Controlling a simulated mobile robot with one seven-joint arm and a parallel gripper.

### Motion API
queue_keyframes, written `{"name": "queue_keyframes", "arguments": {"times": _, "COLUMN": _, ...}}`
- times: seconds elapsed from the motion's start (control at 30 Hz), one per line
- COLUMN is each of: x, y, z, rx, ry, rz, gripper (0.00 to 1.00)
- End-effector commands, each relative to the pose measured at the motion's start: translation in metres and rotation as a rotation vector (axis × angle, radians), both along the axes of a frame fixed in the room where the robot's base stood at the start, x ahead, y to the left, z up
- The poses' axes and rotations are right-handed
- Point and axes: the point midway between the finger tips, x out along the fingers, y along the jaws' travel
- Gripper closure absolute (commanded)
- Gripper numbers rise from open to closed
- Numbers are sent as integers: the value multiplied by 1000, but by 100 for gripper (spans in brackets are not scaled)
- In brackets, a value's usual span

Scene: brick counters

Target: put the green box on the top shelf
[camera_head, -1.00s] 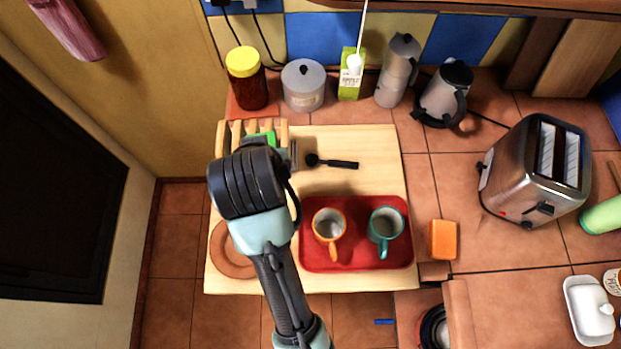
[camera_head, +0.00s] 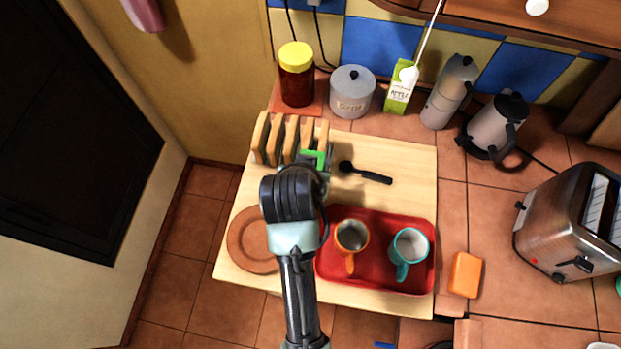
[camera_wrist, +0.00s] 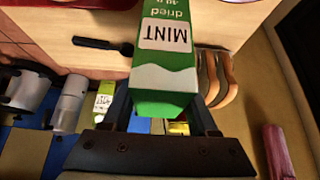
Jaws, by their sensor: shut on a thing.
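The green box (camera_wrist: 165,60) has a white label reading "MINT" and "dried" and shows large in the wrist view. My gripper (camera_wrist: 163,106) is shut on it, with one finger on each side. In the head view only a small green patch of the box (camera_head: 313,157) shows, as my arm hides the rest. My gripper (camera_head: 318,172) is there above the wooden board, beside the toast rack. A wooden unit with a white knob (camera_head: 560,22) crosses the top right; whether it holds the top shelf I cannot tell.
A jar (camera_head: 297,80), grey pot (camera_head: 352,90), juice carton (camera_head: 397,98), moka pot (camera_head: 448,92) and kettle (camera_head: 495,125) line the wall.

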Motion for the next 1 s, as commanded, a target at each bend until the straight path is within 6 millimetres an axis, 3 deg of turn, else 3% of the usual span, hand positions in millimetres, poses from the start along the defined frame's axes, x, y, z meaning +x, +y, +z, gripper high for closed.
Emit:
{"name": "queue_keyframes", "arguments": {"times": 0.3, "x": -1, "y": 0, "z": -38, "rx": 0, "ry": 2, "rz": -1, "gripper": 97}}
{"name": "queue_keyframes", "arguments": {"times": 0.73, "x": 0, "y": 0, "z": -45, "rx": 0, "ry": 0, "rz": 0, "gripper": 97}}
{"name": "queue_keyframes", "arguments": {"times": 0.77, "x": 0, "y": 0, "z": -45, "rx": 0, "ry": 0, "rz": 0, "gripper": 37}}
{"name": "queue_keyframes", "arguments": {"times": 0.9, "x": 0, "y": 0, "z": -45, "rx": 0, "ry": 0, "rz": 0, "gripper": 12}}
{"name": "queue_keyframes", "arguments": {"times": 1.0, "x": 0, "y": 0, "z": -45, "rx": 0, "ry": 0, "rz": 0, "gripper": 10}}
